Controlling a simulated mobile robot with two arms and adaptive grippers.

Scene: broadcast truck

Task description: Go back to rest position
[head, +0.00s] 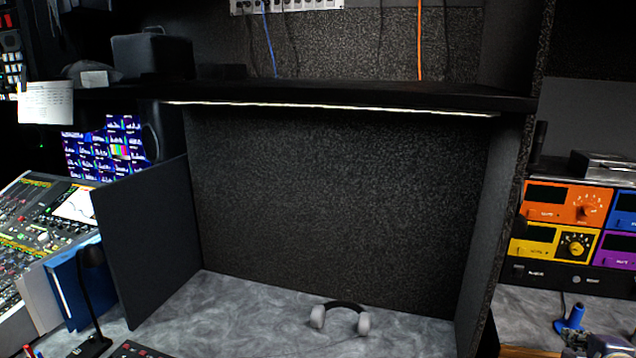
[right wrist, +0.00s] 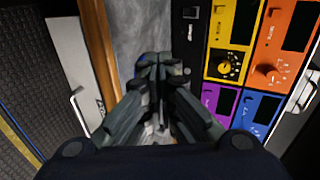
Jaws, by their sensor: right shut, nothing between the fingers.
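My right gripper (right wrist: 155,62) is shut and empty in the right wrist view, its fingers together in front of a grey marbled surface. In the head view only a small part of it (head: 592,343) shows at the bottom right corner, over the counter right of the booth. A pair of grey headphones (head: 341,317) with a dark band lies on the grey desk (head: 235,303) inside the dark booth, well left of this gripper. My left gripper is not in view.
Orange (head: 567,204), yellow, blue and purple panels stand right of the booth wall (head: 490,220), close to my right gripper. A blue upright object (head: 571,318) stands near the gripper.

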